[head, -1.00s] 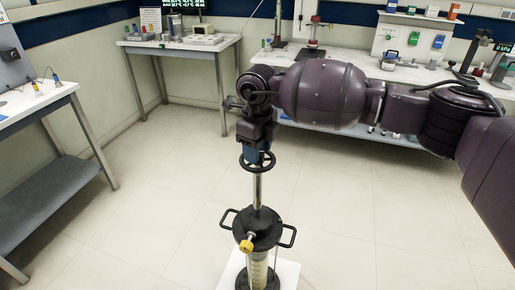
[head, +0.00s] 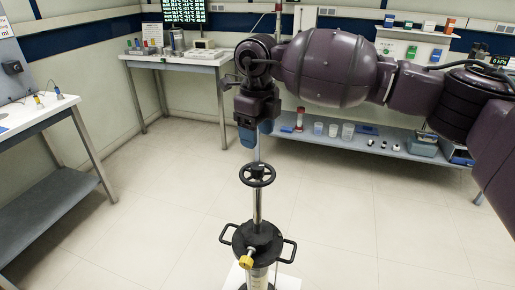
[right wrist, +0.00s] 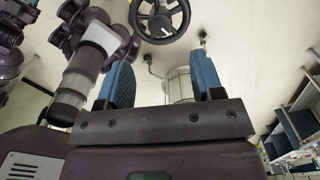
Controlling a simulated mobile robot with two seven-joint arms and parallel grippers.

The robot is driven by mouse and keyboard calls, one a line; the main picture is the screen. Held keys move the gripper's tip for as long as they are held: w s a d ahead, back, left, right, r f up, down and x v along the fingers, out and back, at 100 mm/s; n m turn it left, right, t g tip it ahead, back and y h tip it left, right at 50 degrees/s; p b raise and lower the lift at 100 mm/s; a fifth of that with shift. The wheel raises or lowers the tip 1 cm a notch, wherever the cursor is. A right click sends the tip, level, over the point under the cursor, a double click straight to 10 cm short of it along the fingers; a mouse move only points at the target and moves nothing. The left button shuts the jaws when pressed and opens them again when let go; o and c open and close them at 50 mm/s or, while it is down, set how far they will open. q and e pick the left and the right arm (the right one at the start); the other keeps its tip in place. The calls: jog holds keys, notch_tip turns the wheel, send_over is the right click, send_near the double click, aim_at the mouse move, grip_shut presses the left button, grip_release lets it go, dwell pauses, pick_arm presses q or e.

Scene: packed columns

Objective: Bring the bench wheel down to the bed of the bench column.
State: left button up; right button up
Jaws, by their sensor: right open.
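The bench wheel (head: 257,174) is a black spoked handwheel around an upright metal rod (head: 257,205), well above the column's black top. The bench column (head: 258,240) has a black flange with two side handles, a yellow-tipped fitting and a clear cylinder below. Its lower part is cut off by the picture edge, and I cannot make out the bed. My right gripper (head: 249,139) is just above the wheel, apart from it. In the right wrist view its blue fingers (right wrist: 163,85) are open and empty, with the wheel (right wrist: 160,18) beyond them. My left gripper is not in view.
A white side bench (head: 45,115) stands at the left and another table (head: 180,60) at the back left. A long shelf (head: 375,142) with small containers runs along the back right. The floor (head: 370,220) around the column is clear.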

jog(key=shift+r, duration=1.05)
